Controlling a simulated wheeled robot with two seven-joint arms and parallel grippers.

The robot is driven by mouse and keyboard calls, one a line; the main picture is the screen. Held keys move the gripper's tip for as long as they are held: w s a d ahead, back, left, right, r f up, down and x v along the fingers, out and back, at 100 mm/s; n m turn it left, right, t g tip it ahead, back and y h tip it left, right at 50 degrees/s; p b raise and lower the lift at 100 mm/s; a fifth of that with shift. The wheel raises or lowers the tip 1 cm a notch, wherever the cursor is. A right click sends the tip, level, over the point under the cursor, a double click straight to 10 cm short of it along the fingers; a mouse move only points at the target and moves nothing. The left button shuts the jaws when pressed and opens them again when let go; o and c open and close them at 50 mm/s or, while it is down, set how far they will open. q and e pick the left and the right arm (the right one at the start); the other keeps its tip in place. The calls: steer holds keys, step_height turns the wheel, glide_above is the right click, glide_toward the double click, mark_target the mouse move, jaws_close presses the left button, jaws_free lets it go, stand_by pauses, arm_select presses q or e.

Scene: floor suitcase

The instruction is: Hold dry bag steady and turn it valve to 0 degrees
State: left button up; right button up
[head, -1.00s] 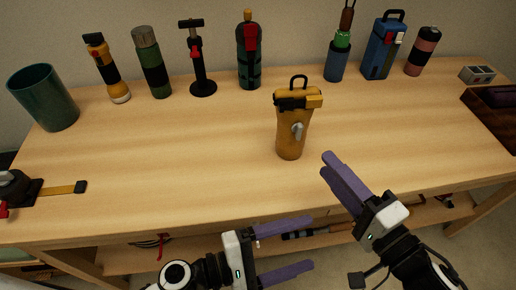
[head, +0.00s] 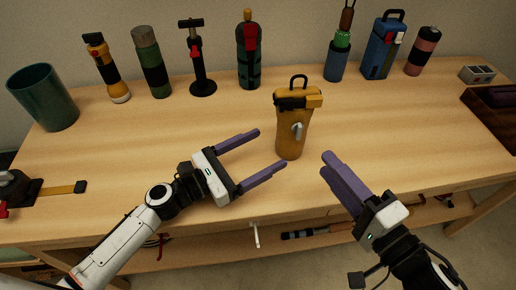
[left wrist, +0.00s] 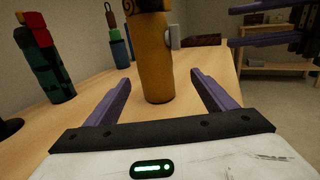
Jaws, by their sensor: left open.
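The dry bag (head: 293,130) is an orange-yellow upright bag with a dark, buckled top and a loop handle. It stands on the table in the middle of the head view. The bag also shows in the left wrist view (left wrist: 155,65), beyond and between my finger lines. My left gripper (head: 270,148) is open and empty, just left of the bag with its fingers pointing at it. My right gripper (head: 328,162) is right of the bag, apart from it and empty; its two fingers show separated in the left wrist view.
Several bottles, a pump (head: 197,70) and a blue bag (head: 382,50) line the back of the table. A green cup (head: 44,97) stands at left, near a strapped black item (head: 18,187). A brown tray (head: 490,120) is at right. The table around the bag is clear.

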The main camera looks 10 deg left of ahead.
mark_target(292, 132)
arm_select(q)
steer(key=shift+w+a, duration=0.15)
steer(key=shift+w, duration=0.25)
steer(key=shift+w+d, duration=0.2)
steer(key=shift+w, duration=0.1)
steer(key=x, duration=0.9)
steer(key=shift+w+d+f, duration=0.1)
steer(key=shift+w+f, duration=0.05)
